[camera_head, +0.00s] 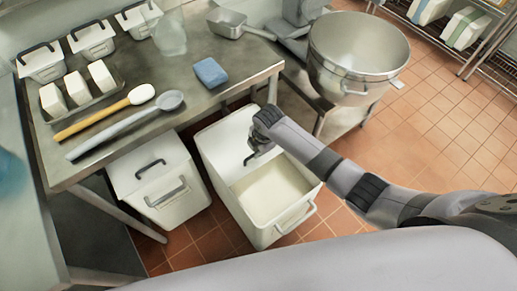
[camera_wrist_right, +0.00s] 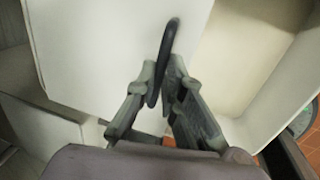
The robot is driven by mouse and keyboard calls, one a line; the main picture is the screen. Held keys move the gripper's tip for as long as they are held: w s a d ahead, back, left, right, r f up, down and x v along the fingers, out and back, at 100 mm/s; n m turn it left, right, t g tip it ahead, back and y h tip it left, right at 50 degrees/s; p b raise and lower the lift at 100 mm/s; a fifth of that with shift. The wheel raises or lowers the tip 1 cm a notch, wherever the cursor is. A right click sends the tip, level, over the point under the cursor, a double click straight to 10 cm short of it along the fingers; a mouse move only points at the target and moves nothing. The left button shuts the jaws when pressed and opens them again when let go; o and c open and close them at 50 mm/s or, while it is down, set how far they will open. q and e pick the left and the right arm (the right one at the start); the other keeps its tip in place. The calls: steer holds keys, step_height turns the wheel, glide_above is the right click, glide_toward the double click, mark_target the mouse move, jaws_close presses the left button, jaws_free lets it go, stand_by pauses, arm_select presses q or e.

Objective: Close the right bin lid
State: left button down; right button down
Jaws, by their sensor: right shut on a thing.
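The right bin (camera_head: 246,216) is a white tub on the floor, its front part open on pale contents (camera_head: 270,190). Its white lid (camera_head: 222,146) is at the back of the bin, so the bin is not covered; its exact tilt is hard to tell. My right gripper (camera_head: 255,157) is over the bin, shut on the lid's black handle (camera_wrist_right: 168,48). In the right wrist view the handle stands between the fingers (camera_wrist_right: 162,85), with the lid's white panel (camera_wrist_right: 110,50) beside it. My left gripper is not in view.
A second white bin (camera_head: 160,185) with its lid on stands to the left, partly under the metal table (camera_head: 215,95). A large steel mixing bowl (camera_head: 345,80) is at the right behind my arm. Tiled floor (camera_head: 425,130) is free on the right.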

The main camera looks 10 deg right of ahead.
steer(key=shift+s+d+r+p, duration=0.15)
steer(key=shift+s+d+p, duration=0.05)
steer(key=shift+s+p, duration=0.3)
steer(key=s+d+p, duration=0.3)
steer(key=s+p, duration=0.2)
steer(key=s, duration=0.3)
steer(key=s+d+p, duration=0.3)
steer(key=s+p, duration=0.3)
steer(key=s, duration=0.2)
steer(key=shift+d+f, duration=0.2)
steer(key=shift+d, duration=0.05)
steer(key=c, duration=1.7)
jaws_free()
steer(key=shift+r, duration=0.2)
steer(key=r, duration=0.3)
steer(key=s+r, duration=0.1)
steer(key=r, duration=0.3)
steer(key=s+d+r, duration=0.1)
steer(key=r, duration=0.3)
steer(key=shift+r, duration=0.25)
